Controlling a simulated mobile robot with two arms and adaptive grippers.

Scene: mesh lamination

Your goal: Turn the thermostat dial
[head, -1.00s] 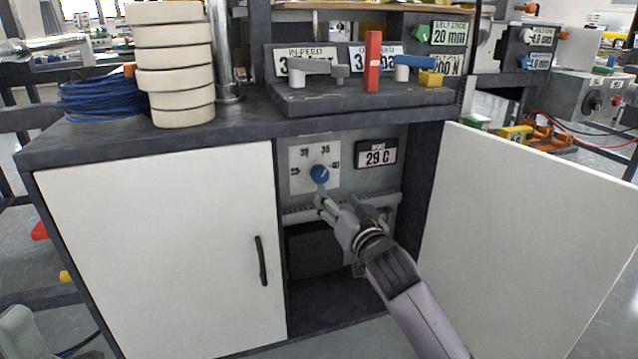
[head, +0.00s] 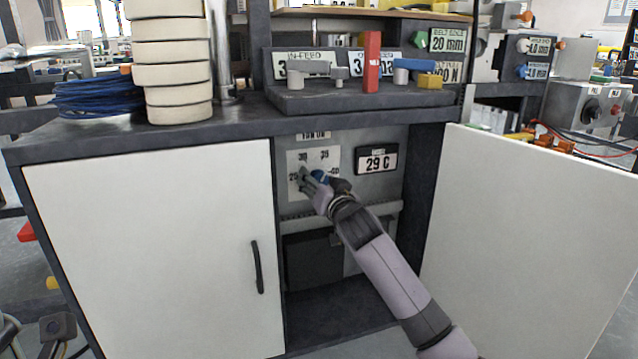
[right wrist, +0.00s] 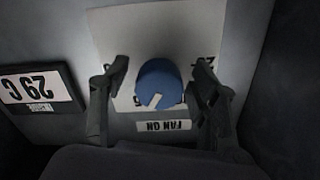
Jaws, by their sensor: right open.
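The blue thermostat dial (head: 321,176) sits on a white scale plate (head: 294,160) inside the open cabinet, partly hidden by my right gripper. In the right wrist view the dial (right wrist: 158,85) shows whole, upside down, its white mark toward the lower left. My right gripper (right wrist: 160,70) is open, one finger on each side of the dial, with a visible gap on both sides. In the head view this gripper (head: 318,178) is in front of the plate. A display (head: 376,160) right of the dial reads 29 C.
The open white door (head: 530,235) stands right of the opening and the closed door (head: 150,240) is left. A ledge (head: 385,212) runs below the dial panel. White rolls (head: 178,75) and blue cable (head: 95,98) are on the cabinet top.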

